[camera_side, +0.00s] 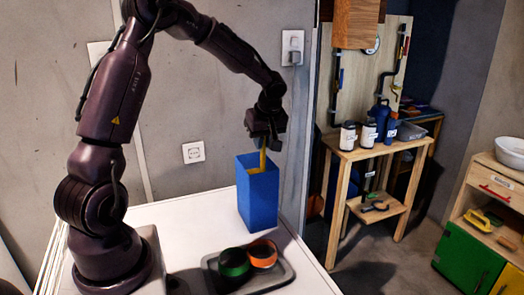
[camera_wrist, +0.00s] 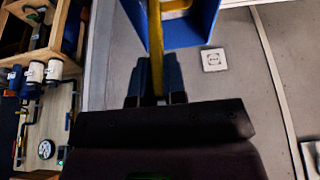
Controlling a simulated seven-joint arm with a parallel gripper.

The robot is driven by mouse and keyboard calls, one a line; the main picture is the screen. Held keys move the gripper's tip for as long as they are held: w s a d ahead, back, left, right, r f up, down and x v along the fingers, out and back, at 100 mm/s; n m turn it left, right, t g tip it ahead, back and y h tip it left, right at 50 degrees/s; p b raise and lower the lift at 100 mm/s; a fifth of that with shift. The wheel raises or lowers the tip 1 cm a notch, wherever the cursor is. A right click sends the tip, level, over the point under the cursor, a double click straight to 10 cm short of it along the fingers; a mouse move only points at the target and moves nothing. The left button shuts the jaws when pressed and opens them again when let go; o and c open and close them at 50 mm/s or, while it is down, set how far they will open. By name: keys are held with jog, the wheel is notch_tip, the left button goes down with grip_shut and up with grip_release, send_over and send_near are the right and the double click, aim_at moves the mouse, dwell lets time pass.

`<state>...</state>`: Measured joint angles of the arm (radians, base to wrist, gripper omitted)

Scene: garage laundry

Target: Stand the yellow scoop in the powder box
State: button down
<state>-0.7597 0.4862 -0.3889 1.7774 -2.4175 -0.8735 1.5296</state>
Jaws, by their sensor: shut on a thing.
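The yellow scoop (camera_side: 262,158) shows as a thin upright handle between my gripper's fingers and the opening of the blue powder box. The powder box (camera_side: 258,196) is tall and open-topped and stands on the white table. My gripper (camera_side: 264,142) is just above the box's rim, shut on the scoop. In the wrist view my gripper (camera_wrist: 155,98) holds the scoop's handle (camera_wrist: 155,45), which runs up toward the blue box (camera_wrist: 204,28). Yellow shows inside the box's opening there. The scoop's lower end is hidden by the box wall in the side view.
A grey tray (camera_side: 286,277) with a green-and-black round item (camera_side: 234,263) and an orange-and-black one (camera_side: 263,253) lies in front of the box on the white table (camera_side: 180,212). The table's right edge is close to the box. A wooden workbench (camera_side: 375,150) stands beyond.

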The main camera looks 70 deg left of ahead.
jog(key=shift+f, duration=1.4)
jog(key=c, duration=1.2)
grip_release()
